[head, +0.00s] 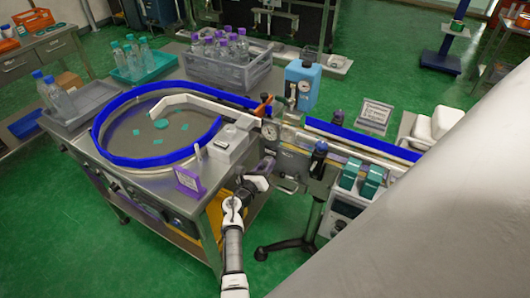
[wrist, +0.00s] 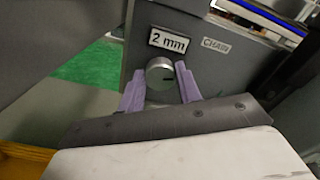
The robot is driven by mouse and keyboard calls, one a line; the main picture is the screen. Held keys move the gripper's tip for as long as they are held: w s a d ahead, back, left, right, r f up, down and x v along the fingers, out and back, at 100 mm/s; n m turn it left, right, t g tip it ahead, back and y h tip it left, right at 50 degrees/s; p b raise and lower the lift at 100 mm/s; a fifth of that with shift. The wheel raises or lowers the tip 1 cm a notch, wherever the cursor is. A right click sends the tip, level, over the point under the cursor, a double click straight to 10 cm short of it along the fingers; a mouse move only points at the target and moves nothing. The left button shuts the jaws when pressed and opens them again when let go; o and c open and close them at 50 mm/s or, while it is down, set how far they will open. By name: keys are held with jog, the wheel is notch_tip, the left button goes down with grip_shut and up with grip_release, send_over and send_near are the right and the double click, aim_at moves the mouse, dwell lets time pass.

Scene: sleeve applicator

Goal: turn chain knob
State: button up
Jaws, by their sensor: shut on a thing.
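In the head view my gripper (head: 256,182) reaches the front of the machine below the conveyor; the knob is hidden there.
A round turntable with a blue rim (head: 104,150) is at left. A grey crate of purple-capped bottles (head: 213,73) stands behind. A purple sign (head: 188,183) stands on the table's front edge. A blue box with a gauge (head: 302,85) is behind the conveyor. Green floor is open in front.

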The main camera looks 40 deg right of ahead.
jog(key=o, duration=1)
jog(key=b+v, duration=0.2)
jog(key=v, duration=1.2)
jog(key=shift+d, duration=0.1)
jog(key=shift+s+f, duration=0.1)
jog(key=shift+f, duration=0.05)
